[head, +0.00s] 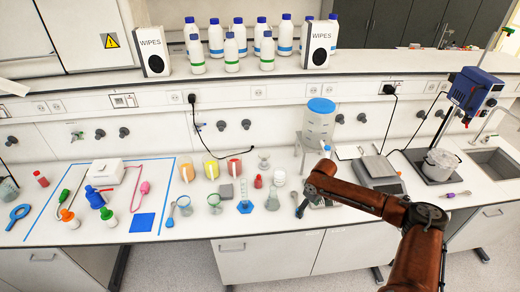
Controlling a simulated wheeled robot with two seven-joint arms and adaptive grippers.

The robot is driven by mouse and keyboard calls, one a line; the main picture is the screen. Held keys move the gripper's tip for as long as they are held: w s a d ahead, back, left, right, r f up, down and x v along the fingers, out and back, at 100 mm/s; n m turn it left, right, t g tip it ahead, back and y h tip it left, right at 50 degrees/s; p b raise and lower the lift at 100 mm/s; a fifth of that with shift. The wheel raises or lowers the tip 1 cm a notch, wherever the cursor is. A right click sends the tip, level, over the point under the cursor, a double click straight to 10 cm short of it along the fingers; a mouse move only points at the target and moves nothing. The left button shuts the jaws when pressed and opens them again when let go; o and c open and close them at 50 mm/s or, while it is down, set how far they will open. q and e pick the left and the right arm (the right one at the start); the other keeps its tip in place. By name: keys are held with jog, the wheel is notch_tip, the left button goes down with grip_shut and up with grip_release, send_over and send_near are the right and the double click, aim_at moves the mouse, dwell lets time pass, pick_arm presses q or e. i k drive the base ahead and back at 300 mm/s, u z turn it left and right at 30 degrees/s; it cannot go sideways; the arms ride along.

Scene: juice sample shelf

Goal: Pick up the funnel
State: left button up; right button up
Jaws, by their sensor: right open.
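A small clear piece with a wide top and narrow middle, which looks like the funnel (264,157), stands on the white bench at the back of a group of lab ware. It is too small to be sure of its shape. My right gripper (300,211) hangs over the bench's front part, to the right of and nearer than this piece, clearly apart from it. Its dark fingers are open, with nothing visible between them. My left gripper is not in view.
A conical flask (272,201) and a blue-based piece (245,206) stand left of my right gripper. A large blue-lidded container (318,122) stands behind it. A balance (379,168) stands to the right. Blue tape (100,244) frames tools at left.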

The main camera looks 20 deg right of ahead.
aim_at(263, 155)
jog(key=i, duration=1.5)
